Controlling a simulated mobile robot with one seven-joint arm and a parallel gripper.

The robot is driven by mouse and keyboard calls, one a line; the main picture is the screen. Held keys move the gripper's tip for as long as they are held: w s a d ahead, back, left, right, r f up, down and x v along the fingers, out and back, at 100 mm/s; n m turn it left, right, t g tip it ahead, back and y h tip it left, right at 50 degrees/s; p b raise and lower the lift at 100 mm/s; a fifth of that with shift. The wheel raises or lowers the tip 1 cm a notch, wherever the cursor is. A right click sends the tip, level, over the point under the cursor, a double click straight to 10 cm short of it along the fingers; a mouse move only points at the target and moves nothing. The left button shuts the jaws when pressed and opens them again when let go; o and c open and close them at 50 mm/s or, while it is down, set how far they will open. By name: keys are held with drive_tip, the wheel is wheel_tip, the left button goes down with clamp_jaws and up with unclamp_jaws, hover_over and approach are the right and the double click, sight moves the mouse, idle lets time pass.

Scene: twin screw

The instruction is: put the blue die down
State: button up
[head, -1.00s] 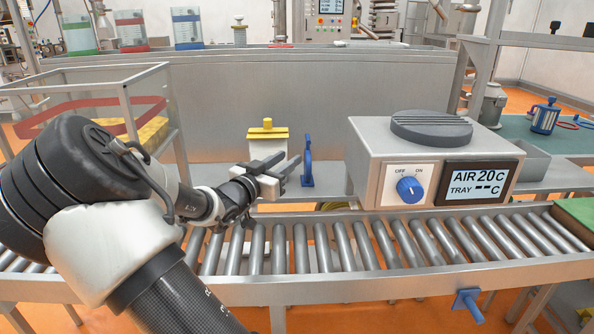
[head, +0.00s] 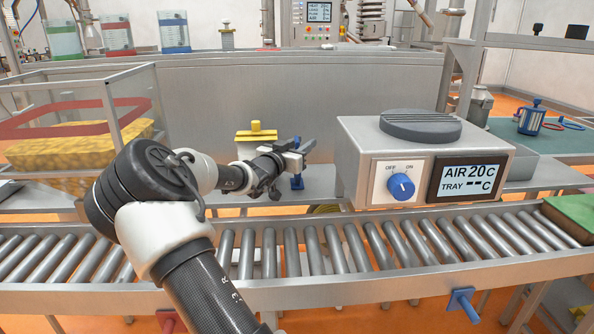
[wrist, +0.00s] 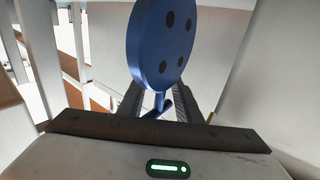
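The blue die is a round disc with several dark holes on a thin stem. In the wrist view the blue die (wrist: 160,45) stands ahead of my gripper (wrist: 160,98), its stem between the two fingers with gaps showing on both sides. In the head view my gripper (head: 303,153) is over the metal shelf, fingers apart and pointing right. Whether a finger touches the die cannot be told.
A yellow-lidded container (head: 257,133) is just behind my gripper. A grey heater box (head: 350,150) with a blue knob stands close on the right. A clear-walled bin (head: 130,75) is at the left.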

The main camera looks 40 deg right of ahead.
drive_tip(key=shift+w+d, duration=0.15)
drive_tip(key=shift+d, duration=0.15)
clamp_jaws()
drive_tip(key=shift+r, duration=0.25)
idle(1.0)
